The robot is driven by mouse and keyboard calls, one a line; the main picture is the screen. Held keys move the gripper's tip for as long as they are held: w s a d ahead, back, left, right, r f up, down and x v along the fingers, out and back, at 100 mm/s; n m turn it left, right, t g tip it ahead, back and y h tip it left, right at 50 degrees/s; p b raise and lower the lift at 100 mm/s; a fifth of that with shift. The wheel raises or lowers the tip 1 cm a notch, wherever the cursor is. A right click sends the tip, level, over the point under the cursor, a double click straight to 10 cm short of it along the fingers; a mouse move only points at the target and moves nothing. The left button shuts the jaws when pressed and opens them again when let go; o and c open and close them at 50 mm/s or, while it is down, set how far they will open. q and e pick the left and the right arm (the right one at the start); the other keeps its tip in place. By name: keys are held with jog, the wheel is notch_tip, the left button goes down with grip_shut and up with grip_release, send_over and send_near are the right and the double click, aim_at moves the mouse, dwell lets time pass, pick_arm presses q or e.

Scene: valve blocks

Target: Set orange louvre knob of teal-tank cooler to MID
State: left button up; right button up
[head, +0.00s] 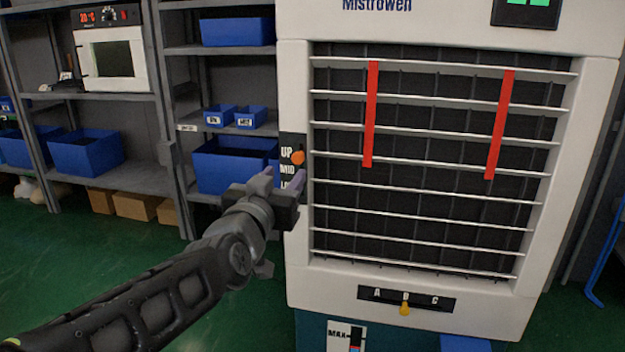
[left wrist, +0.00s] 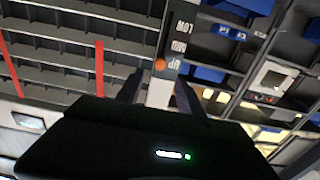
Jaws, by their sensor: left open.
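The cooler (head: 298,240) is a tall white unit with a louvred grille and a teal tank (head: 310,330) at its base. The orange louvre knob (head: 298,157) is on a black UP/MID/LOW strip (head: 287,143) on its left edge, beside UP. My left gripper (head: 281,180) is open in front of the strip, just below the knob in the head view, and partly covers LOW. In the left wrist view the orange knob (left wrist: 160,65) lies beyond and between the spread fingers (left wrist: 158,90), with nothing held. My right gripper is not in view.
Red ribbons (head: 371,115) hang on the grille. Shelves with blue bins (head: 88,152) and a white oven-like box (head: 110,58) stand at the left. Green floor is clear in front of the shelves.

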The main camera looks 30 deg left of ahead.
aim_at(297, 158)
pick_arm(q)
jog(key=shift+r, duration=0.1)
jog(key=b+x, duration=0.1)
jog(key=x, duration=0.6)
jog(key=shift+w+a, duration=0.2)
jog(key=shift+w, duration=0.15)
jog(key=shift+c, duration=0.5)
grip_shut()
dwell(0.9)
